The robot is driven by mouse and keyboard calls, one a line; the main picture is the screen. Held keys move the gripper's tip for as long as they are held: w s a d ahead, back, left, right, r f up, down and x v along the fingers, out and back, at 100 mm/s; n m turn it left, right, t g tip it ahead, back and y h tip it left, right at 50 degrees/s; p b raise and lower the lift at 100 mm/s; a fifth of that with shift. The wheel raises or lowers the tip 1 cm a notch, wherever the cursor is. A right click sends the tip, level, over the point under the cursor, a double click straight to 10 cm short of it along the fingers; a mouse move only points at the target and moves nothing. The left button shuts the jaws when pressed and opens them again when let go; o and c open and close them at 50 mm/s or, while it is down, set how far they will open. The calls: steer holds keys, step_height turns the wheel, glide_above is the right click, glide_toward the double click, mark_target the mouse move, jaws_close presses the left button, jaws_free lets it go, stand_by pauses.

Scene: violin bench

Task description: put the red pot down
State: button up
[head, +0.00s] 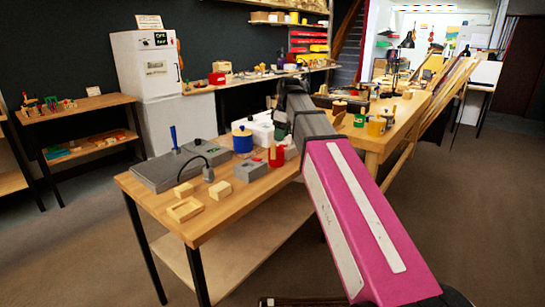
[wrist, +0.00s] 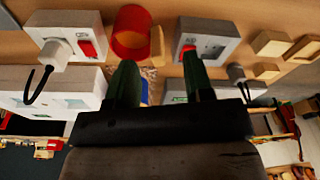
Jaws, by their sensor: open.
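The red pot (head: 277,157) stands on the wooden bench near its right end, among small grey boxes. In the wrist view the red pot (wrist: 131,38) is open-topped and sits just past the tip of the left-hand finger. My gripper (wrist: 158,65) is open, its two dark fingers apart with nothing held between them. Whether a finger touches the pot I cannot tell. A small light wooden piece (wrist: 157,47) is right beside the pot. In the head view my arm comes down over the bench behind the pot, and the fingertips are hard to make out.
Grey boxes with red switches (wrist: 196,40) flank the pot in the wrist view.

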mark_target(274, 144)
step_height(274, 144, up, 4)
steer(key=w+a+n, duration=0.1)
steer(key=a, duration=0.1)
steer(key=f, duration=0.5)
steer(key=shift+w+a+f, duration=0.15)
steer(key=shift+a, duration=0.15)
steer(key=shift+w+a+f, duration=0.15)
steer(key=shift+w+f, duration=0.05)
steer(key=shift+f, duration=1.15)
steer(key=shift+w+a+f, duration=0.1)
steer(key=shift+w+f, duration=0.05)
steer(key=shift+f, duration=1.2)
jaws_close()
